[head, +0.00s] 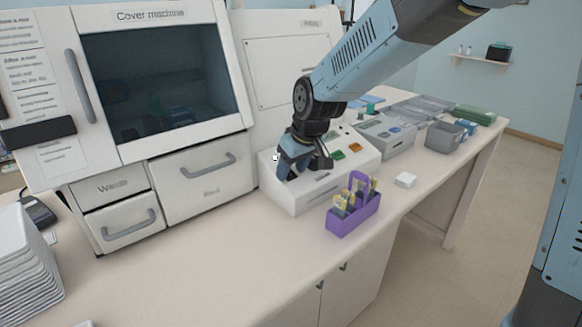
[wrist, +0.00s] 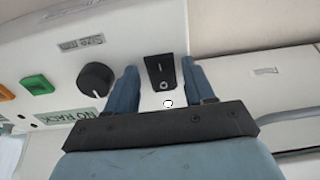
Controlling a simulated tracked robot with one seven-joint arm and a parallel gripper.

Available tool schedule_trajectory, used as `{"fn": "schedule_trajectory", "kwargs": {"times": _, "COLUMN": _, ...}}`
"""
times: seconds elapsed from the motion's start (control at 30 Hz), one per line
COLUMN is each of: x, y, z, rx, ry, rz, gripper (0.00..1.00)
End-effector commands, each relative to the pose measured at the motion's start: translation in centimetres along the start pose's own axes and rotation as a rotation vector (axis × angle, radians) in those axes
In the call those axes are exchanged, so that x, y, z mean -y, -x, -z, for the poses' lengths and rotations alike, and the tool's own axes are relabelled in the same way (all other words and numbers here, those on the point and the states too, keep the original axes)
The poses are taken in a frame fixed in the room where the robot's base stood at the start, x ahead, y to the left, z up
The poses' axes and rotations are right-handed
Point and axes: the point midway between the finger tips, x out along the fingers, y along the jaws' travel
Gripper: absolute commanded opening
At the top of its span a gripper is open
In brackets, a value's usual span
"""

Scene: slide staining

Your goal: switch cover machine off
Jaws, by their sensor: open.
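The cover machine (head: 238,60) is the large white cabinet with a dark window at left in the head view. A white control box (head: 322,193) with coloured buttons stands at its right side. In the wrist view, a black rocker switch (wrist: 160,72) sits on the white panel, with a small round mark at its lower end. My gripper (wrist: 161,80) is open, its two blue fingers on either side of the switch; contact with it cannot be told. In the head view my gripper (head: 300,168) is over the left end of the box and hides the switch.
In the wrist view, a black knob (wrist: 96,79) and a green button (wrist: 38,86) are left of the switch. The front counter is otherwise mostly clear.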

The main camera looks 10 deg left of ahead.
Motion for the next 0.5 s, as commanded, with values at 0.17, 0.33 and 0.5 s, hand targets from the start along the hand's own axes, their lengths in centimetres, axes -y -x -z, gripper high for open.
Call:
{"fn": "schedule_trajectory", "kwargs": {"times": 0.17, "x": -0.02, "y": 0.02, "z": -0.01, "rx": 0.000, "ry": 0.000, "rz": 0.000, "gripper": 0.52}}
{"fn": "schedule_trajectory", "kwargs": {"times": 0.33, "x": -0.03, "y": 0.03, "z": -0.01, "rx": 0.000, "ry": 0.000, "rz": 0.000, "gripper": 0.36}}
{"fn": "schedule_trajectory", "kwargs": {"times": 0.5, "x": -0.05, "y": 0.04, "z": -0.01, "rx": 0.000, "ry": 0.000, "rz": 0.000, "gripper": 0.20}}
